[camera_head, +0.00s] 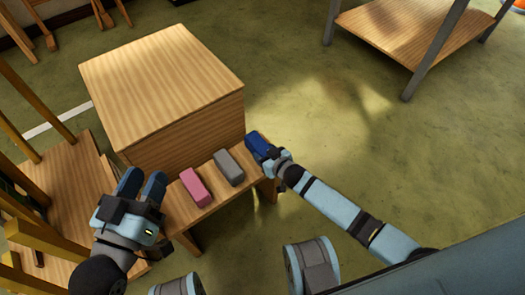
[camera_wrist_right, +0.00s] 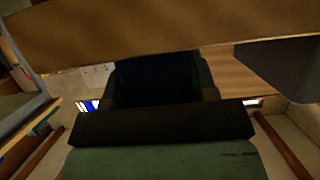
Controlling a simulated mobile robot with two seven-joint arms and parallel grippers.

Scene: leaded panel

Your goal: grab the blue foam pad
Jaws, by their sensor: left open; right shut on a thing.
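The blue foam pad (camera_head: 257,141) is at the right end of the low wooden bench, beside the grey pad. My right gripper (camera_head: 263,149) is shut on it; the fingers and pad are both dark blue and hard to separate. In the right wrist view, a very dark block (camera_wrist_right: 155,80) fills the space between the fingers of my right gripper (camera_wrist_right: 160,95). I cannot tell whether the pad touches the bench. My left gripper (camera_head: 142,188) is open and empty, at the left end of the bench, left of the pink pad.
A pink pad (camera_head: 195,187) and a grey pad (camera_head: 229,167) lie on the bench (camera_head: 180,212). A large wooden box (camera_head: 160,85) stands right behind them. A wooden chair (camera_head: 75,185) is at left. A shelf table (camera_head: 400,30) stands at back right, with open floor before it.

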